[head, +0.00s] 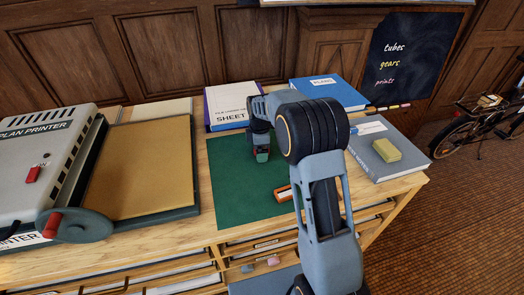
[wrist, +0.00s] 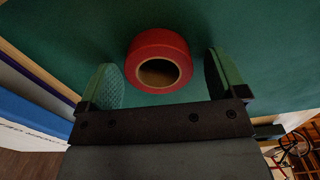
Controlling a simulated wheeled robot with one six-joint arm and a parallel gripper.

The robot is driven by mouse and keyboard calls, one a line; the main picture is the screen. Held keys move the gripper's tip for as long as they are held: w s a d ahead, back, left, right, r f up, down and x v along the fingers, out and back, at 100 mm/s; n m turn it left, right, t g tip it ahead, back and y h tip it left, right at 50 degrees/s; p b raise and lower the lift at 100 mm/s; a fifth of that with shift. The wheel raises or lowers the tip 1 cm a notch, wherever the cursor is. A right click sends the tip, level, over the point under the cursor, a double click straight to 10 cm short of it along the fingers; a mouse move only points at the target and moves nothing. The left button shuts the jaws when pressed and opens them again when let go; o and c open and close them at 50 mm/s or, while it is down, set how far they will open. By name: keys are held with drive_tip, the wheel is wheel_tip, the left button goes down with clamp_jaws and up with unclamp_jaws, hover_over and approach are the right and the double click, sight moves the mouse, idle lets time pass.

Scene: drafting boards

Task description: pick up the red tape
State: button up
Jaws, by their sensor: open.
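The red tape (wrist: 158,46) is a ring-shaped roll with a dark hole, on the green mat in the wrist view. My gripper (wrist: 161,72) is open, with one green-padded finger to each side of the roll. The roll shows in the gap between the fingers, nearer the left one, and I see no clear grip on it. In the head view my gripper (head: 262,153) points down over the upper part of the green mat (head: 228,195). There the tape is mostly hidden by the gripper; a small red patch at the fingers may be part of it.
A white-and-purple sheet box (head: 228,117), a blue book (head: 328,92) and a grey book (head: 378,163) with a yellowish block (head: 386,150) surround the mat. A brown item (head: 283,194) lies beside my arm. The plan printer (head: 45,150) and tan board (head: 150,165) stand left.

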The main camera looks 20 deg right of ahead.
drive_tip(key=shift+c, duration=0.3)
drive_tip(key=c, duration=0.9)
drive_tip(key=shift+r, duration=0.2)
